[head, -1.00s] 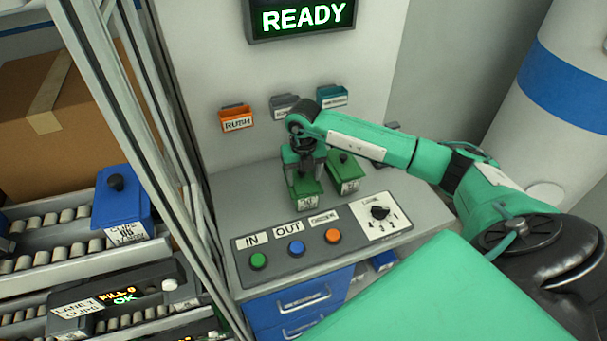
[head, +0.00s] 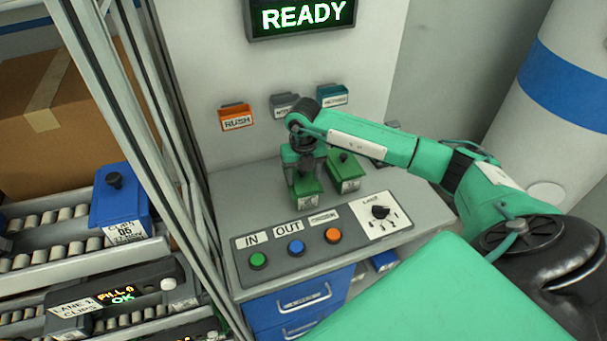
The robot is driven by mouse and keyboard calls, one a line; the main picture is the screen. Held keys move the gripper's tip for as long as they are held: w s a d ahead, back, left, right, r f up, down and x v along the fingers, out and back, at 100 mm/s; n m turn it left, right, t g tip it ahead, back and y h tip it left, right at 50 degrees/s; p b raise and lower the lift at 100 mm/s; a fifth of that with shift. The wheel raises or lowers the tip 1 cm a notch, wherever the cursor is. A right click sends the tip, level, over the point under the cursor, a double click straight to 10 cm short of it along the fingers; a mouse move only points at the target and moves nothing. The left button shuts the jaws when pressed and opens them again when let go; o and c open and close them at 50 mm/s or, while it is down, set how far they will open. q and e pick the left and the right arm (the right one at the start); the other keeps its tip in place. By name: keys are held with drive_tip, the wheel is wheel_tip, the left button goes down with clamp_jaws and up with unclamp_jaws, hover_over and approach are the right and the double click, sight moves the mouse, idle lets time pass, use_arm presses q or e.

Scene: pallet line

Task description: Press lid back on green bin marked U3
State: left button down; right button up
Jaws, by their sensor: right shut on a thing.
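Two small green bins stand side by side on the grey bench top. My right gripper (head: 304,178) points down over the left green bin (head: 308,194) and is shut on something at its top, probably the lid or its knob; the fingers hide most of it. The right green bin (head: 345,172) has a green lid with a dark knob and stands close beside it. The labels on both bins are too small to read, so I cannot tell which is U3. My left gripper is not in view.
A control panel with green (head: 258,261), blue (head: 296,249) and orange (head: 333,235) buttons and a dark knob (head: 380,212) lies in front of the bins. Wall trays (head: 236,118) hang behind. A blue bin (head: 120,205) sits on the roller conveyor at left, past a metal frame.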

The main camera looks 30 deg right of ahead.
idle(0.3)
drive_tip(key=o, duration=1.4)
drive_tip(key=shift+r+p, duration=1.85)
drive_tip(key=shift+r, duration=1.65)
clamp_jaws()
